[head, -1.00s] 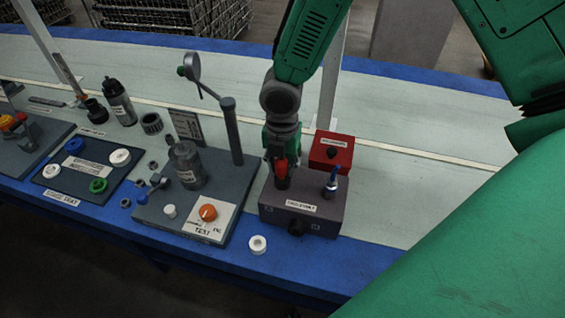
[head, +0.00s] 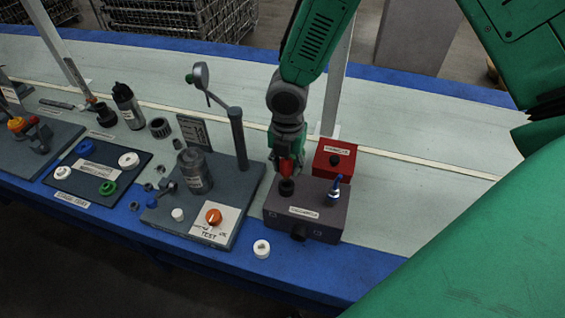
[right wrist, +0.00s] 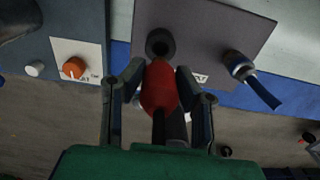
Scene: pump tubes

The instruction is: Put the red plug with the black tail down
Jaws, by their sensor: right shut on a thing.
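The red plug with the black tail (right wrist: 159,88) is between the fingers of my right gripper (right wrist: 160,80), which is shut on it. In the right wrist view its black tail (right wrist: 158,128) points back toward the palm. In the head view the red plug (head: 286,168) shows below my right gripper (head: 287,160), just above the black socket (head: 286,188) on the dark grey box (head: 305,210). In the right wrist view the socket (right wrist: 160,43) shows a dark open mouth beyond the plug's tip. My left gripper is not in view.
A blue plug (head: 335,188) stands in the same box. A red box (head: 334,160) is right behind it. To the left is a test stand with an orange knob (head: 213,216). A white ring (head: 261,248) lies in front. The pale table to the right is clear.

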